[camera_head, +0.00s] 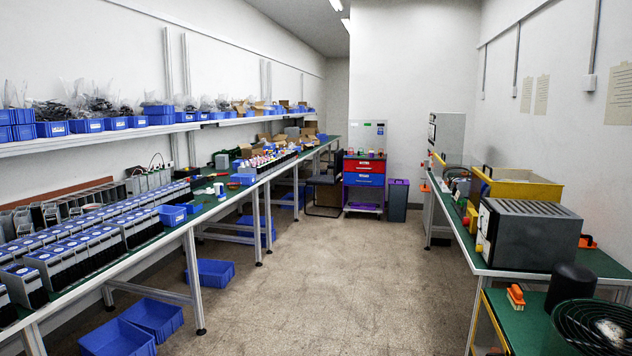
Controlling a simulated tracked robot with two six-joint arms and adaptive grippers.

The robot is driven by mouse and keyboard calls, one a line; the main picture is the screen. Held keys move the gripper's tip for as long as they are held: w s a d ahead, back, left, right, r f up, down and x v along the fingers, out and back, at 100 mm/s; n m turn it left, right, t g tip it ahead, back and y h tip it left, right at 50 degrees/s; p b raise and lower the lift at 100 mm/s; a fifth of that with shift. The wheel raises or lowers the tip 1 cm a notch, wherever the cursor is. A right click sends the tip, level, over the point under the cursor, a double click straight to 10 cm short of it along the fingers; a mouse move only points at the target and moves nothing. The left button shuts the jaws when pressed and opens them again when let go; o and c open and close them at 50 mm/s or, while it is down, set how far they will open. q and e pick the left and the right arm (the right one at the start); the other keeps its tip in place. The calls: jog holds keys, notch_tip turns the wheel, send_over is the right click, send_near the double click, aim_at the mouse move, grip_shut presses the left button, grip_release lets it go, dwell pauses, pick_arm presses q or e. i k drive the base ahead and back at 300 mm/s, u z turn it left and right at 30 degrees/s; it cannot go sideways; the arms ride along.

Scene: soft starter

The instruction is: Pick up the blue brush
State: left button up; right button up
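I cannot make out a blue brush for certain in the head view. Small coloured items (365,154) stand on top of the red and blue drawer cart (364,180) at the far end of the aisle, too small to tell apart. An orange item with a dark base (515,297) sits on the green right-hand bench (527,325); its kind is unclear. Neither of my grippers shows in the view.
The long left bench (172,236) carries rows of grey-and-blue units (88,238) and blue bins. Blue bins (152,316) lie on the floor beneath it. The right bench holds a grey machine (527,236) and a yellow box (516,187). The middle floor (320,270) is clear.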

aim_at(220, 196)
jog(key=z, duration=0.5)
jog(key=i, duration=6.45)
jog(key=u, duration=1.9)
